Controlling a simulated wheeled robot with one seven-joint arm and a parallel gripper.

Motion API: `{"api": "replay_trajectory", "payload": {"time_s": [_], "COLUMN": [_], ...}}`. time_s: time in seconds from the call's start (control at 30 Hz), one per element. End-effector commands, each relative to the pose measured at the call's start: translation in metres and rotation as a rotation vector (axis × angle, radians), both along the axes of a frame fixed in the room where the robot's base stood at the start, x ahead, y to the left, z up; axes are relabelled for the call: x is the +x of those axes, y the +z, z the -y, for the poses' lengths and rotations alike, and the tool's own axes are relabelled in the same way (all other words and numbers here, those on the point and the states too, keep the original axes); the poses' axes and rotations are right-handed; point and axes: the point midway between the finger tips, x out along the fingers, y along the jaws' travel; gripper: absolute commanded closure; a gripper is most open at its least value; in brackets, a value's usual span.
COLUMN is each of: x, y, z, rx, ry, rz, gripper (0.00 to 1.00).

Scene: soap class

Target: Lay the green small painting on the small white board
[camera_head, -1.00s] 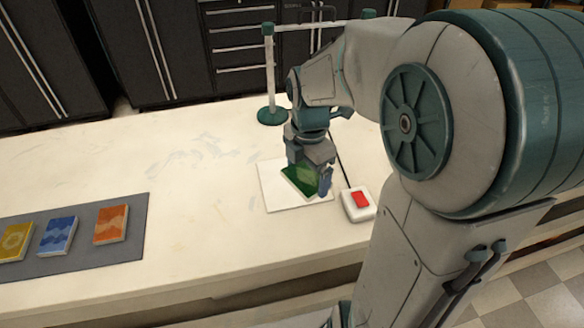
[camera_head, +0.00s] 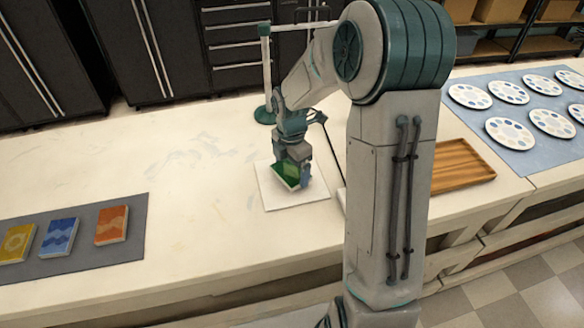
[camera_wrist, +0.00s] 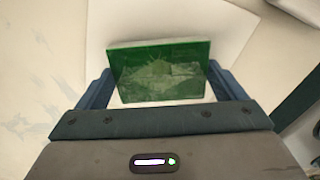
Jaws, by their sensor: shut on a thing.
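The green small painting (camera_head: 285,175) is held in my gripper (camera_head: 292,180), tilted, over the small white board (camera_head: 300,202). In the wrist view the painting (camera_wrist: 160,70) sits between the two blue fingers of my gripper (camera_wrist: 162,92), with the white board (camera_wrist: 125,20) behind and below it. My gripper is shut on the painting. I cannot tell whether the painting's lower edge touches the board. The board lies flat on the pale counter.
A grey mat (camera_head: 75,261) at left holds yellow (camera_head: 17,243), blue (camera_head: 58,238) and orange (camera_head: 111,225) paintings. A green-and-white stand (camera_head: 266,70) rises behind my gripper. A wooden tray (camera_head: 462,166) and several round palettes (camera_head: 517,132) are at right. The counter left of the board is clear.

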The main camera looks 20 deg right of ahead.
Motion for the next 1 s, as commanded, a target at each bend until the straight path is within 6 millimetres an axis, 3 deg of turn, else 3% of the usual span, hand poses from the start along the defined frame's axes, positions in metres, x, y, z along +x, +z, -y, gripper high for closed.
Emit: {"api": "replay_trajectory", "payload": {"time_s": [0.1, 0.5, 0.53, 0.83, 1.0], "x": [0.000, 0.000, 0.000, 0.000, 0.001], "y": [-0.011, -0.017, -0.016, -0.012, 0.009], "z": [0.000, 0.000, 0.000, 0.000, 0.000], "rx": [0.001, 0.000, 0.000, 0.000, 0.000], "ry": [0.000, 0.000, 0.000, 0.000, -0.001], "rz": [-0.001, 0.001, 0.001, 0.001, 0.007], "gripper": [0.32, 0.32, 0.02, 0.00, 0.00]}}
